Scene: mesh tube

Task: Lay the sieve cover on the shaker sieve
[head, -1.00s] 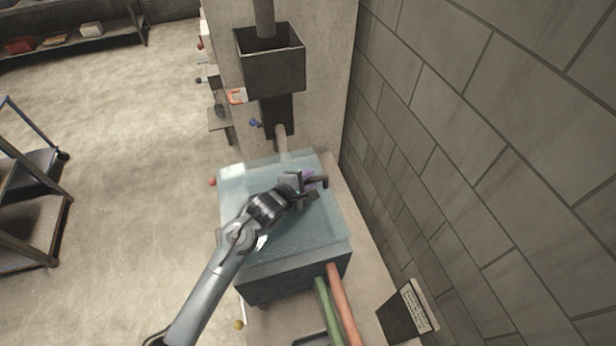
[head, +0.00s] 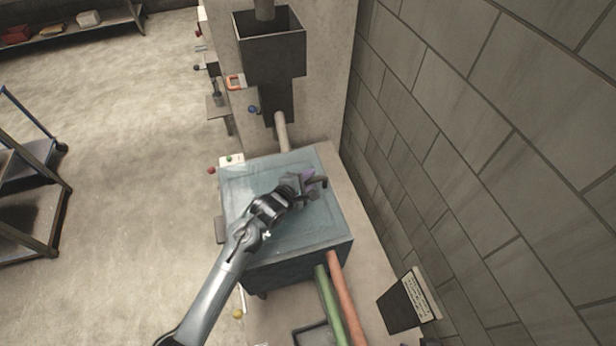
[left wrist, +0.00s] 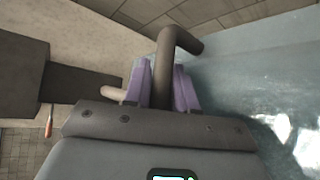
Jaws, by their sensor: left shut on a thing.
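The sieve cover (head: 312,225) is a pale blue-grey, see-through square sheet. In the head view it lies over the top of the dark box-shaped shaker sieve (head: 300,263), with its edges close to the box's edges. Whether it rests fully on the rim I cannot tell. In the left wrist view the handle stands between the purple finger pads, and the cover (left wrist: 265,65) spreads to the right. My right gripper is not in view.
A dark hopper (head: 270,55) with a pale pipe (head: 281,132) stands behind the sieve. A block wall (head: 470,170) runs along the right. Green and red pipes (head: 342,300) leave the front. A dark bin with a label (head: 405,305) stands front right.

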